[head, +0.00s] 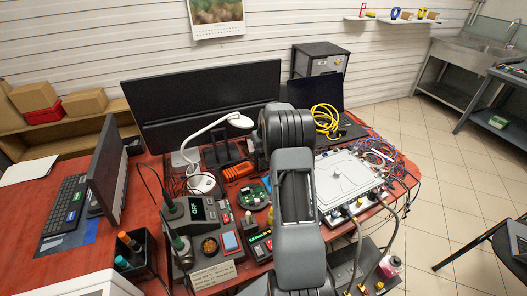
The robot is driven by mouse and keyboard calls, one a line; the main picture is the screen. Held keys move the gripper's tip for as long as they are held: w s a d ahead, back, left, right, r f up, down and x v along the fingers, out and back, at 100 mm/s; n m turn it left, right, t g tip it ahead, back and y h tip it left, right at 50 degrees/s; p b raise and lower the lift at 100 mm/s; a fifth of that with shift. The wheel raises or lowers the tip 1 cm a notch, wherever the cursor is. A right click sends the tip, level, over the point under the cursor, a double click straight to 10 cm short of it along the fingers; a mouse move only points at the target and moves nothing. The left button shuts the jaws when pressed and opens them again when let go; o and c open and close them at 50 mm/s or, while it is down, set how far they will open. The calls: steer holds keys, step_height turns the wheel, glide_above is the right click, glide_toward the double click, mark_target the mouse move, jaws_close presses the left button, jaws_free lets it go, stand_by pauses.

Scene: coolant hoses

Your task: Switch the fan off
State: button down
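I cannot clearly make out a fan or its switch. A grey bench station (205,240) at the left front of the red table has a display (196,210) reading OFF. A small dark box (260,245) with red and green marks sits to its right; its controls are too small to read. A white plate-topped unit (347,180) with hoses along its front edge stands right of my arm. My grey arm rises through the middle and hides part of the table. My gripper's fingers do not show.
A large black monitor (205,100) stands at the back, with a white lamp (205,140) before it. An orange meter (238,171) and a green circuit board (253,195) lie mid-table. Yellow cable (327,120) lies on a laptop. Tiled floor (470,190) at right is mostly clear.

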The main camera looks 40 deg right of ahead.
steer(key=shift+s+a+f, duration=0.1)
steer(key=shift+a+f, duration=0.2)
steer(key=shift+f, duration=0.15)
steer(key=shift+a+f, duration=0.1)
steer(key=shift+f, duration=0.05)
steer(key=shift+d, duration=0.2)
steer(key=shift+s+d, duration=0.2)
steer(key=shift+d, duration=0.4)
steer(key=shift+s+d, duration=0.1)
steer(key=shift+d, duration=0.05)
steer(key=shift+r+p, duration=0.4)
steer(key=shift+r, duration=0.3)
steer(key=w+v, duration=0.1)
steer(key=v, duration=1.2)
steer(key=shift+w+a+r, duration=0.2)
steer(key=shift+a+r, duration=0.05)
steer(key=shift+r, duration=0.2)
steer(key=shift+p, duration=0.3)
